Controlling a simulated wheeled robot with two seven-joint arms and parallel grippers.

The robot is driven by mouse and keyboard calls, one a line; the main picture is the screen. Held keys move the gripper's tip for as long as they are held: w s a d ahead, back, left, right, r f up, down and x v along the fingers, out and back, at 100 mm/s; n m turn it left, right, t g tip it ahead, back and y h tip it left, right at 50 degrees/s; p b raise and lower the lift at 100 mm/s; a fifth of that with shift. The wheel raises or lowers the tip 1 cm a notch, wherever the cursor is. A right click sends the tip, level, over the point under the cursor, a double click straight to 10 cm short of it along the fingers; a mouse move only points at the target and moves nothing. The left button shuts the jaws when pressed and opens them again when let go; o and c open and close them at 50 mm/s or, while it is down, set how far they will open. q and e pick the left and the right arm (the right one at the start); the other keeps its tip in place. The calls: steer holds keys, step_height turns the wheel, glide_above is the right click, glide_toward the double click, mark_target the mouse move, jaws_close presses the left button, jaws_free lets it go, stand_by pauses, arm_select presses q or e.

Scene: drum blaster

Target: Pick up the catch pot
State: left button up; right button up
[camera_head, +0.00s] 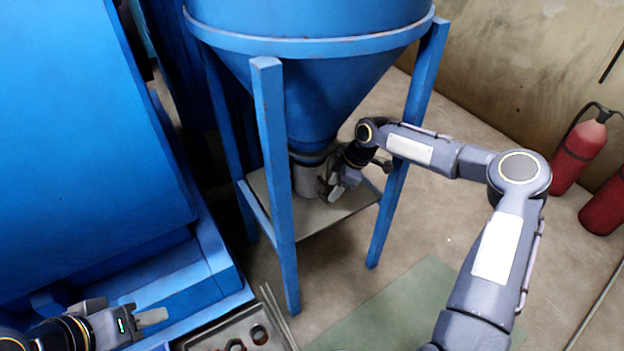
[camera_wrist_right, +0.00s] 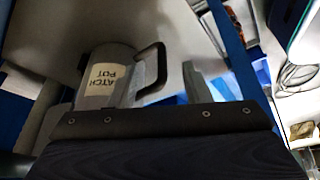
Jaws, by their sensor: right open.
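The catch pot (camera_head: 306,181) is a grey cylinder standing on the shelf under the blue hopper's outlet. In the right wrist view the pot (camera_wrist_right: 97,98) shows a pale label, partly readable as "ATCH POT", and a dark loop handle (camera_wrist_right: 161,62) on its right. My right gripper (camera_head: 332,188) is close beside the pot, on its right. In the wrist view its open fingers (camera_wrist_right: 168,85) lie either side of the handle's outer bar; whether they touch it I cannot tell. My left gripper (camera_head: 140,314) is at the lower left, far from the pot; its finger gap is unclear.
The blue hopper (camera_head: 325,85) stands on blue legs (camera_head: 277,180) around the shelf (camera_head: 325,213). My right forearm passes close to the right leg (camera_head: 413,105). A blue machine (camera_head: 90,140) fills the left. Red extinguishers (camera_head: 578,155) stand at the right. A grey tray (camera_head: 215,341) lies at the bottom.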

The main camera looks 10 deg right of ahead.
mark_target(328, 195)
steer(key=b+x, duration=0.2)
steer(key=x, duration=0.3)
steer(key=shift+w+d, duration=0.1)
steer(key=shift+w, duration=0.05)
jaws_close()
